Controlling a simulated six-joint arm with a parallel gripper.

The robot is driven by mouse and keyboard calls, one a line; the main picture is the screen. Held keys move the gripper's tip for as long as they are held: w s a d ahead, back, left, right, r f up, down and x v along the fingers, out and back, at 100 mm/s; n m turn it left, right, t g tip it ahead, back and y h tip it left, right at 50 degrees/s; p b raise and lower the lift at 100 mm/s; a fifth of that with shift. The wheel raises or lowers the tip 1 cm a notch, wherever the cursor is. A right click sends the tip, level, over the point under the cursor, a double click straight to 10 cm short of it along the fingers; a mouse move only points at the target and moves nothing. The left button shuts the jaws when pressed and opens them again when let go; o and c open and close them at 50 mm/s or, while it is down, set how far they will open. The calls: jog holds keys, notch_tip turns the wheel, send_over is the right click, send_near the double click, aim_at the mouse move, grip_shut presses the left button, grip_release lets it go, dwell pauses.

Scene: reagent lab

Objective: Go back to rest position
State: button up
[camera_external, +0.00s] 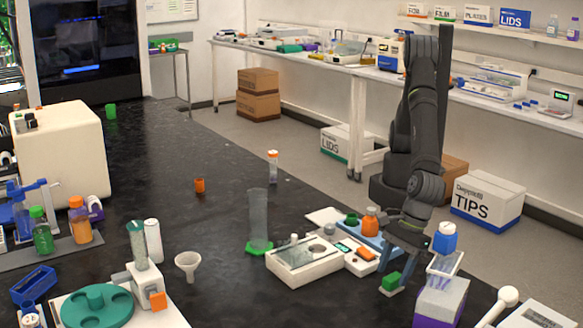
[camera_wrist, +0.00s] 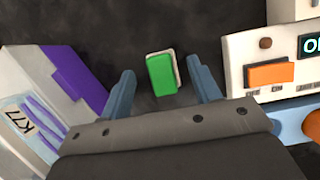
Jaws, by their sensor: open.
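My gripper (camera_external: 396,268) is low over the black bench at the right in the external view, pointing down. Its two blue-grey fingers stand apart in the wrist view (camera_wrist: 163,86). A small green block with a pale base (camera_external: 391,281) is on the bench by the fingertips. In the wrist view the green block (camera_wrist: 162,74) shows ahead of and between the fingers, with dark gaps on both sides, so the fingers do not touch it.
A white instrument with an orange button (camera_external: 365,254) is close on one side. A white and purple box (camera_external: 440,303) with a blue-capped bottle (camera_external: 445,239) above it is close on the other. A blue tray with an orange bottle (camera_external: 370,222) stands behind. The bench middle (camera_external: 215,225) is mostly clear.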

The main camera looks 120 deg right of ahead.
aim_at(394, 276)
jog(key=shift+f, duration=1.2)
jog(key=v, duration=1.2)
jog(key=x, duration=1.3)
jog(key=shift+s+f, duration=0.15)
jog(key=shift+s, duration=0.05)
notch_tip(394, 276, up, 4)
jog(key=shift+r, duration=0.2)
jog(key=w+d+r, duration=0.2)
jog(key=d+r, duration=0.6)
jog(key=d, duration=0.4)
notch_tip(394, 276, up, 11)
jog(key=w+d+m+h, duration=0.1)
jog(key=w+d+m, duration=0.1)
jog(key=d, duration=1)
jog(key=w+d+m+h, duration=0.1)
jog(key=w+d+m, duration=0.2)
jog(key=d, duration=0.9)
jog(key=w, duration=0.2)
jog(key=shift+w+d+f+g, duration=0.25)
jog(key=shift+f+g, duration=0.05)
